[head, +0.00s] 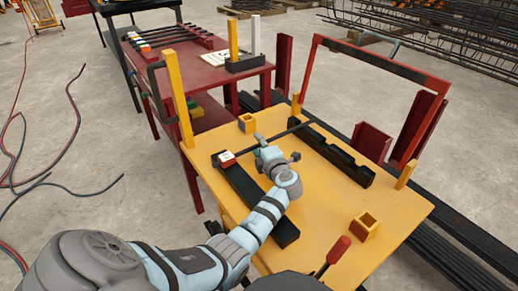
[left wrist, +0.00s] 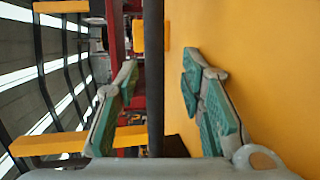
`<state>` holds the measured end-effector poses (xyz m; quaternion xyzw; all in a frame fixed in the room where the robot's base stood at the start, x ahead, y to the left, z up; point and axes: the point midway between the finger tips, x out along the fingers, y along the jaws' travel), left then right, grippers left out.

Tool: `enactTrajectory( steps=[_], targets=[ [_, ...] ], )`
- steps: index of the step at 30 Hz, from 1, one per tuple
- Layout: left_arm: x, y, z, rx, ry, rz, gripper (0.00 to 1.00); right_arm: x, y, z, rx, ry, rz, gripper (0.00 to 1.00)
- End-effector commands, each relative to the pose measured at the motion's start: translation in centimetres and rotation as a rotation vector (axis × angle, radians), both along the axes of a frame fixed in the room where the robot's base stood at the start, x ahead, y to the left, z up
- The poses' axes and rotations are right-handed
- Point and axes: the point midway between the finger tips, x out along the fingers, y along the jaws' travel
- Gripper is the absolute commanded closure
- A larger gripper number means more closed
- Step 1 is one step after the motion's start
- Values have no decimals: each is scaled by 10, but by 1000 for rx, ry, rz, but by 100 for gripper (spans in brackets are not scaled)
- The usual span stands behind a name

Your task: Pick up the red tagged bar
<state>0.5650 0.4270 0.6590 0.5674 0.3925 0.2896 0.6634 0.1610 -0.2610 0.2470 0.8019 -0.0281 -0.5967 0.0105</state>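The red tagged bar (head: 252,146) is a thin dark rod with a red and white tag (head: 226,158) at its left end. It lies across two black notched supports (head: 248,193) on the yellow table. My left gripper (head: 274,151) is at the middle of the bar. In the left wrist view the bar (left wrist: 153,40) runs between the two spread green-padded fingers of the left gripper (left wrist: 160,62), with a gap on each side. The tag does not show there. My right gripper is not in view.
The yellow table (head: 310,215) carries a yellow square socket (head: 365,226) and a red-handled tool (head: 338,251). Yellow posts (head: 179,98) and a red frame (head: 385,64) rise at its sides. A red table (head: 215,75) with several tagged bars stands behind.

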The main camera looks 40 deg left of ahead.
Motion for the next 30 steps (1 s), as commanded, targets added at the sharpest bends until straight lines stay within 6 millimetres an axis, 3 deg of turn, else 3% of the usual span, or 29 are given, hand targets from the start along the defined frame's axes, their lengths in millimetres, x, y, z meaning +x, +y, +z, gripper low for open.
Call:
enactTrajectory(
  steps=[3, 10, 25, 30],
  targets=[
    [0, 0, 1, 0, 0, 0, 64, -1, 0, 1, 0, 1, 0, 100],
    [0, -1, 1, 0, 0, 0, 100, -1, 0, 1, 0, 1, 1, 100],
    [0, -1, 3, 2, -3, -1, 100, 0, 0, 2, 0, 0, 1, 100],
    [0, -1, 16, 2, -5, 0, 100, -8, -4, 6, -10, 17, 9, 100]
  ],
)
